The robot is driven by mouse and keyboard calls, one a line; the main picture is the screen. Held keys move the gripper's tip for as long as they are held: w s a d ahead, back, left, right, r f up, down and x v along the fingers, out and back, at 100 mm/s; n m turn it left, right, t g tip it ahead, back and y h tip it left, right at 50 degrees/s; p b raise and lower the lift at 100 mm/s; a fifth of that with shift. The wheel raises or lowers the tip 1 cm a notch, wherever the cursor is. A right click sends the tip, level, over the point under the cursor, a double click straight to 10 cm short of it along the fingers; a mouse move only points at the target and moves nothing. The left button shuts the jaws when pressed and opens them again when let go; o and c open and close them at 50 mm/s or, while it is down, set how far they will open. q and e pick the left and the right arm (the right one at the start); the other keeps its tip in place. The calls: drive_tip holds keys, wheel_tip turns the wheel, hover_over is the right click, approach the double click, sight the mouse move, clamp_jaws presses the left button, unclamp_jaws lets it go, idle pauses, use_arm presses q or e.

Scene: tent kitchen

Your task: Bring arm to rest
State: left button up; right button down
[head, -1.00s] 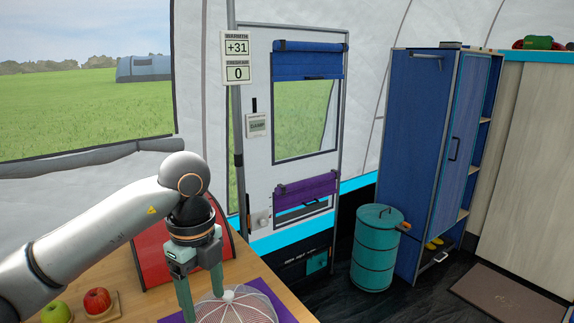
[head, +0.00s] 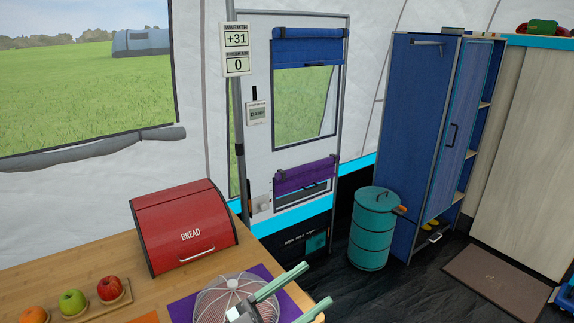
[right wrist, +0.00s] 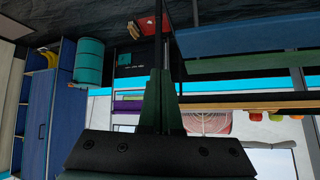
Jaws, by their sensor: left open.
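My left gripper (head: 317,284) is low in the head view. Its two pale green fingers are spread apart and empty. They point up and to the right, beside the striped mesh food cover (head: 222,296), whose right part they overlap in the picture. Most of the left arm is out of view. My right gripper (right wrist: 160,100) shows only in the right wrist view. Its dark green fingers lie close together with nothing seen between them. The mesh cover also shows there, upside down (right wrist: 195,122).
The wooden table (head: 105,262) bears a red bread box (head: 185,225), a fruit tray (head: 90,307) and a purple mat (head: 262,271). A teal bin (head: 373,232) and blue wardrobe (head: 408,130) stand beyond. Dark floor (head: 400,290) is open right of the table.

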use_arm(q)
drive_tip(key=a+f+n+t+y+p, duration=0.3)
drive_tip(key=a+f+n+t+y, duration=0.4)
drive_tip(key=a+f+n+y, duration=0.8)
drive_tip(key=s+a+f+g+y, duration=0.2)
drive_tip(key=s+f+g, duration=0.1)
drive_tip(key=s+f, duration=0.4)
drive_tip(key=s+a+f+g+y+p, duration=0.1)
drive_tip(key=s+a+f+g+y, duration=0.1)
drive_tip(key=s+f, duration=0.5)
drive_tip(key=shift+s+a+f+g, duration=0.2)
drive_tip(key=shift+s+f+g, duration=0.2)
drive_tip(key=shift+f+g, duration=0.45)
use_arm(e)
drive_tip(key=r, duration=0.1)
drive_tip(key=d+r, duration=0.1)
drive_tip(key=s+r, duration=0.1)
drive_tip(key=shift+d+r, duration=0.2)
drive_tip(key=shift+r, duration=0.1)
